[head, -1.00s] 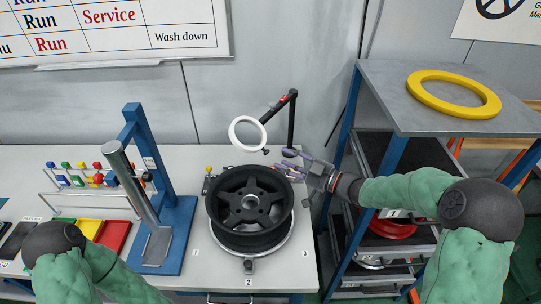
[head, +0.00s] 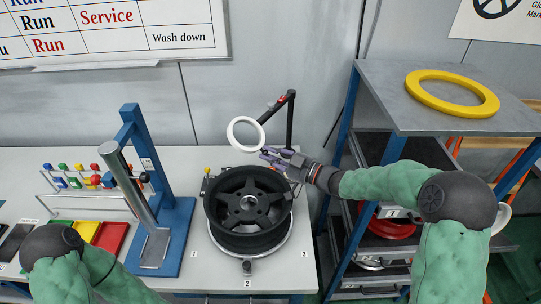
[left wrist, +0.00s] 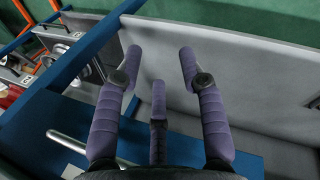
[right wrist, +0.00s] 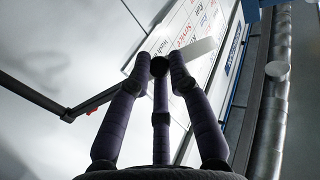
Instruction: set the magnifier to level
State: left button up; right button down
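The magnifier (head: 230,138) is a white ring on a black jointed arm at the back of the bench. Its ring is tilted, its face turned toward the head camera. The right wrist view shows the ring (right wrist: 198,50) nearly edge-on, behind a round dark knob (right wrist: 160,66). My right gripper (head: 265,153) is at the ring's lower right edge. In the right wrist view its fingers (right wrist: 159,62) are drawn in around the knob and seem to touch it. My left gripper (left wrist: 159,62) is open and empty; its fingers are outside the head view.
A black wheel (head: 247,210) sits on a round mount in front of the magnifier. A blue press stand (head: 178,225) is left of it. A shelf rack (head: 385,95) with a yellow ring (head: 452,93) stands at the right, close to my right arm.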

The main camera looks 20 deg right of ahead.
jog(key=shift+r+p, duration=0.1)
jog(key=shift+p, duration=0.25)
dwell(0.6)
jog(key=shift+s+d+r+p, duration=0.1)
jog(key=shift+r+p, duration=0.15)
jog(key=shift+p, duration=0.45)
jog(key=shift+s+d+r+g+h+p, duration=0.15)
jog(key=shift+r+g+h+p, duration=1.1)
jog(key=shift+p, duration=4.85)
jog(key=shift+s+d+r+g+h+p, duration=0.1)
jog(key=shift+r+g+h+p, duration=1.1)
jog(key=shift+p, duration=4.9)
jog(key=shift+r, duration=0.1)
jog(key=c, duration=1.1)
grip_release()
jog(key=shift+c, duration=0.2)
